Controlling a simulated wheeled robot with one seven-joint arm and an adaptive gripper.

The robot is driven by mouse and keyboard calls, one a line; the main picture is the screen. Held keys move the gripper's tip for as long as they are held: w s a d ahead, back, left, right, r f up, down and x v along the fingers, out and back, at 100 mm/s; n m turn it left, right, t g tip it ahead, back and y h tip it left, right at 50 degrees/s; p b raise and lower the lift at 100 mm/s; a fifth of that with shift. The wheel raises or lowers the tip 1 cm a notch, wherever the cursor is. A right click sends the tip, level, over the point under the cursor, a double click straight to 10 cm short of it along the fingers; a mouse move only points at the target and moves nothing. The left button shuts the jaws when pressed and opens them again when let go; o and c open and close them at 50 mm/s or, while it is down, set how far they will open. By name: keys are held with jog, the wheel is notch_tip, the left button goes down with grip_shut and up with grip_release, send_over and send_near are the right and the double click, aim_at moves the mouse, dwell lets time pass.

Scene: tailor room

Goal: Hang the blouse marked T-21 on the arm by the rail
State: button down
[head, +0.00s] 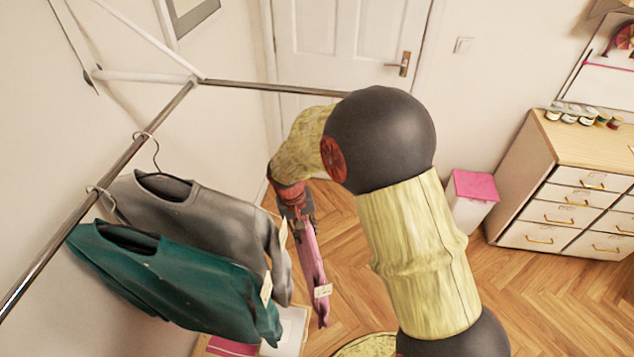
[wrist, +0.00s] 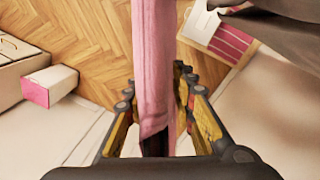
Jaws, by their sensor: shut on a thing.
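My gripper (head: 297,208) is shut on a pink garment (head: 312,265), which hangs down narrow and edge-on in the head view. A small white tag (head: 322,291) shows on it, with print too small to read. In the wrist view the pink cloth (wrist: 153,60) runs up from between the fingers of my gripper (wrist: 157,97). No hanger hook is clear on it. A metal rail (head: 95,192) runs along the left, with white bars (head: 145,77) meeting it at its corner; I cannot tell which is the arm. My gripper is right of the rail, apart from it.
A grey top (head: 190,215) and a teal top (head: 165,275) hang from the rail on hangers, both tagged, left of my gripper. A drawer cabinet (head: 567,190) and a white bin with pink lid (head: 472,197) stand at the right. A door (head: 340,40) is behind. Wood floor between is clear.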

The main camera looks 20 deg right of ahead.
jog(key=s+r+m+p, duration=0.2)
jog(key=s+r+p, duration=0.3)
jog(key=r, duration=0.4)
jog(key=s+r+m+p, duration=0.2)
jog(key=s+r+p, duration=0.1)
jog(key=r+p, duration=0.55)
jog(key=s+r+m+p, duration=0.1)
jog(key=s+r+p, duration=0.35)
jog(key=r, duration=0.55)
jog(key=w+d+f, duration=0.2)
jog(key=w+d, duration=0.3)
jog(key=w, duration=0.2)
jog(key=shift+w+d+g+b, duration=0.15)
jog(key=shift+w+g+b, duration=0.15)
jog(key=shift+w+b, duration=0.1)
jog(key=c, duration=1.5)
grip_release()
jog(key=shift+s, duration=0.1)
jog(key=shift+o, duration=0.5)
